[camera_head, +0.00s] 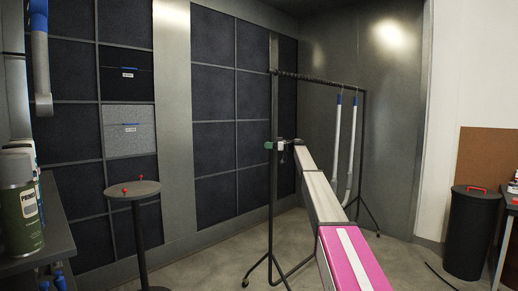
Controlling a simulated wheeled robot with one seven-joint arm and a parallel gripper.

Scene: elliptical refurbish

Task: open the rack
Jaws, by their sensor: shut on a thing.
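The rack (271,210) is a tall dark frame on splayed feet, with a top rail running back to a far post. A small green and white fitting (269,145) sits partway up its near left post. My white and pink arm reaches up from the lower right to that post. My gripper (284,145) is small in view and shut at the fitting, on the rack. The fingers are too small to tell exactly which part they hold. Two long white tubes (337,140) with blue tops hang from the rail at the right.
A small round table (148,190) with red knobs on top stands at the left. A dark shelf with spray cans (22,215) fills the left edge. A black bin (470,235) stands at the right. Dark panelled walls stand behind; some grey floor (215,268) is clear.

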